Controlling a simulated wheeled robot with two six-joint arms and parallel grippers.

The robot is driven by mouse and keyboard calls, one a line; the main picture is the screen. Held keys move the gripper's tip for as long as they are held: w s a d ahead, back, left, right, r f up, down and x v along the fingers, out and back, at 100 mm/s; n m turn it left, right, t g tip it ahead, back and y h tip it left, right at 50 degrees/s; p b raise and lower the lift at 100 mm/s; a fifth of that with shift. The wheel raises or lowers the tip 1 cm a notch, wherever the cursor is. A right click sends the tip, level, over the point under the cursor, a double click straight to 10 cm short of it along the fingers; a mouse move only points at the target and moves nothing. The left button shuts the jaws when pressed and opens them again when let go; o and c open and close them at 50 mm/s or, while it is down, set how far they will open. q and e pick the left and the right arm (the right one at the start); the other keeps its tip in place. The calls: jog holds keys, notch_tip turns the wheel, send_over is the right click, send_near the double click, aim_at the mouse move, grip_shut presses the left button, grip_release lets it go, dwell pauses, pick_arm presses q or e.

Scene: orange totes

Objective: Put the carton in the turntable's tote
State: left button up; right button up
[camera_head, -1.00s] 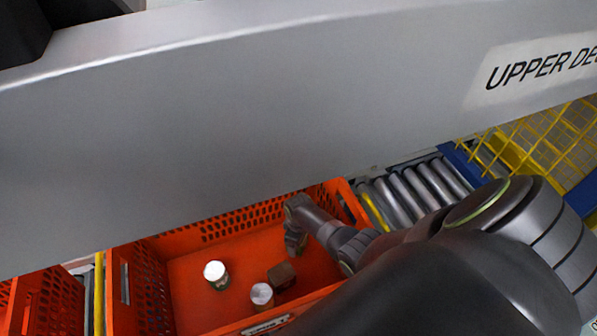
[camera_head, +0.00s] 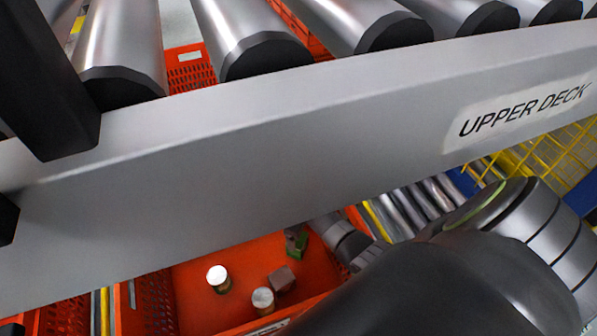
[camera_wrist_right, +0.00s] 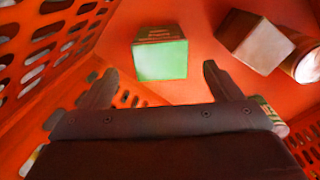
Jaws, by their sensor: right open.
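Two small boxes lie in an orange tote (camera_head: 195,317): a green-faced box (camera_head: 301,246) and a plain brown box (camera_head: 281,279); I cannot tell for certain which is the carton. My right gripper (camera_wrist_right: 157,82) is open and empty inside the tote. In the right wrist view the green-faced box (camera_wrist_right: 160,57) is just beyond the gap between the fingertips, apart from them. The brown box (camera_wrist_right: 258,42) is to its right. In the head view the right gripper (camera_head: 293,236) is beside the green-faced box, partly hidden by the deck beam. I cannot identify the turntable's tote. My left gripper is not in view.
Two white-topped cans (camera_head: 218,278) (camera_head: 263,299) stand in the same tote. A grey beam marked UPPER DECK (camera_head: 250,160) crosses above it and hides its far part. Rollers (camera_head: 245,35) and more orange totes show behind the beam. Yellow mesh (camera_head: 545,140) is at the right.

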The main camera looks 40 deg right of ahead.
jog(key=shift+r, duration=1.6)
